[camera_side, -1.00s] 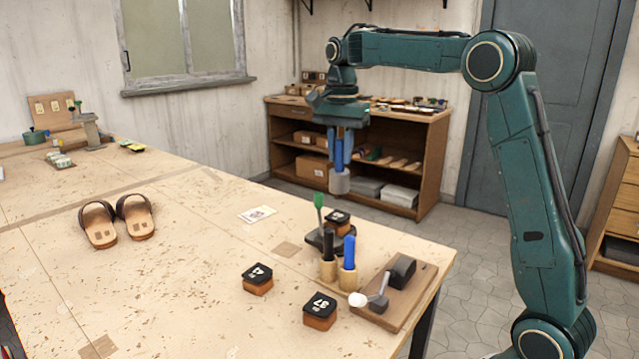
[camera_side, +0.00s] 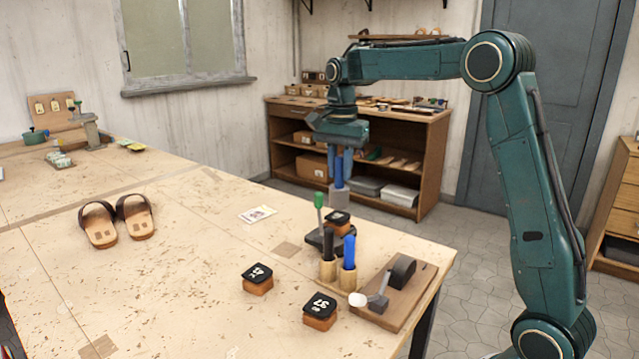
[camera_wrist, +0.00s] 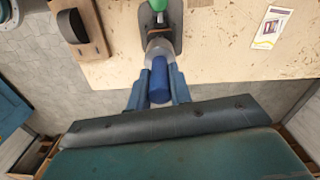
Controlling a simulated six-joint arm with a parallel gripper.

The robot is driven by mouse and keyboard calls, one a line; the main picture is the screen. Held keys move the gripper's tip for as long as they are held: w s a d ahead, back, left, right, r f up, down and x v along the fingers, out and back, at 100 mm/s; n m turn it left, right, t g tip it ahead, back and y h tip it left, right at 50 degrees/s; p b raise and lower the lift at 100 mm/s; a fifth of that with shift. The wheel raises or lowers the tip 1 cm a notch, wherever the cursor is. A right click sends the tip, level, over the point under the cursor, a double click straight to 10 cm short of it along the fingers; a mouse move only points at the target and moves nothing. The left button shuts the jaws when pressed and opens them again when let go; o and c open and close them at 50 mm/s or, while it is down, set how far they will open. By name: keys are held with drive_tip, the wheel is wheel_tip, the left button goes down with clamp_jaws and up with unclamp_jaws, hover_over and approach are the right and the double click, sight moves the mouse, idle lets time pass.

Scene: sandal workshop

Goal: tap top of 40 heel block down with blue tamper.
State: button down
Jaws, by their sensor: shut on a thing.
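My gripper (camera_side: 340,168) is shut on the blue handle of the tamper (camera_wrist: 159,80), which hangs upright with its grey head (camera_side: 339,197) down. The head is just over a heel block (camera_side: 337,221) with a black top and brown sides, standing on a dark stand (camera_side: 314,240). I cannot tell whether head and block touch. The block's number is too small to read. Two similar numbered blocks (camera_side: 258,278) (camera_side: 320,310) stand apart on the bench.
A green-handled tool (camera_side: 319,212) rises close left of the tamper. Black (camera_side: 328,246) and blue (camera_side: 348,252) handles stand in wooden holders in front. Sandals (camera_side: 118,222) lie left; the bench (camera_side: 190,275) between is clear.

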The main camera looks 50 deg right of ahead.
sight(340, 187)
idle(1.0)
idle(1.1)
wheel_tip(340, 187, down, 3)
drive_tip(key=shift+f, duration=0.2)
drive_tip(key=shift+r, duration=1.8)
drive_tip(key=shift+r, duration=0.1)
